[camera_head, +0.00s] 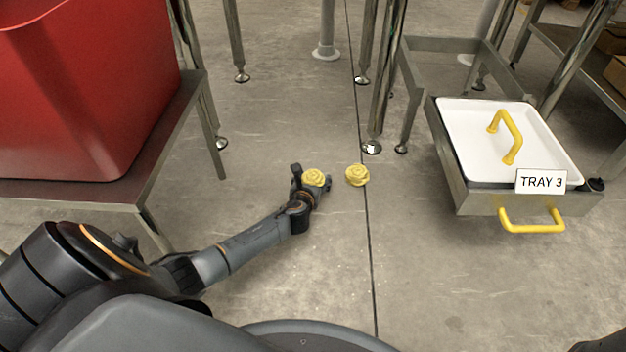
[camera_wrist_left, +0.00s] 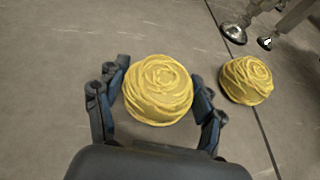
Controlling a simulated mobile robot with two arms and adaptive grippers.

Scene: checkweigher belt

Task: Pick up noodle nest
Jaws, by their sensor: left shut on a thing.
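A yellow noodle nest (camera_wrist_left: 158,90) sits between the two fingers of my left gripper (camera_wrist_left: 158,100), which is shut on it. In the head view this noodle nest (camera_head: 314,178) shows at the end of my left arm, with my left gripper (camera_head: 312,184) around its sides, low over the floor. I cannot tell whether it still touches the floor. A second noodle nest (camera_head: 357,175) lies on the floor just to the right, apart from the gripper; it also shows in the left wrist view (camera_wrist_left: 246,79). My right gripper is not in view.
A red bin (camera_head: 85,90) stands on a metal table (camera_head: 165,130) at the left. A white tray (camera_head: 470,125) labelled TRAY 3, with yellow handles, is at the right. Metal legs with round feet stand behind the nests. The floor (camera_head: 300,270) around them is clear.

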